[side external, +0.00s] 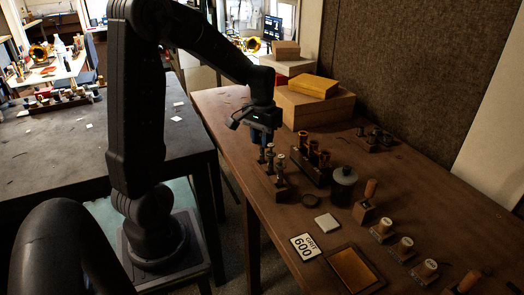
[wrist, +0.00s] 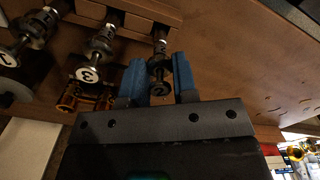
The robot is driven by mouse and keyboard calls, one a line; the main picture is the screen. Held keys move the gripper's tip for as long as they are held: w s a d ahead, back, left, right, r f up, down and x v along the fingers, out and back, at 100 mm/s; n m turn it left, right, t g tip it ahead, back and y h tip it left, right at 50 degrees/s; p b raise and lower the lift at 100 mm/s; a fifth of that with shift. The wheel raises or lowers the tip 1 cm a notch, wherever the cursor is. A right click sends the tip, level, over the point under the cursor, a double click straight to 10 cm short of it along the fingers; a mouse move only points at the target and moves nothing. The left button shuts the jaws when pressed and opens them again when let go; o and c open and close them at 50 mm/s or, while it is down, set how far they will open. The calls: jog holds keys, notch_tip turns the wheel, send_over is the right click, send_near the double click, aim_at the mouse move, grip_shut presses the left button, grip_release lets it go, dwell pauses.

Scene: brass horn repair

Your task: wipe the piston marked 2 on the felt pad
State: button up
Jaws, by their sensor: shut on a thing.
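My gripper (wrist: 158,84) has its two blue fingers shut on the piston marked 2 (wrist: 159,68), a dark metal piston whose round end cap faces the wrist camera. The far end of this piston reaches the wooden rack (wrist: 135,8); I cannot tell whether it is still seated there. In the side view my gripper (side external: 262,140) is over the small rack (side external: 281,193) near the table's left edge. A pale square pad (side external: 327,223), which looks like the felt pad, lies flat nearer the camera. A piston marked 3 (wrist: 90,62) stands beside the held one, with another piston (wrist: 30,33) beyond it.
Boxes (side external: 312,105) fill the back.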

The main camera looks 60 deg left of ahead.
jog(key=shift+r, duration=3.95)
jog(key=shift+r, duration=0.15)
notch_tip(320, 180, up, 11)
jog(key=w+d+m, duration=0.3)
jog(key=d, duration=1)
jog(key=w+d+m, duration=0.3)
jog(key=d, duration=1)
notch_tip(320, 180, down, 13)
jog(key=shift+s+a, duration=0.15)
jog(key=shift+a, duration=0.3)
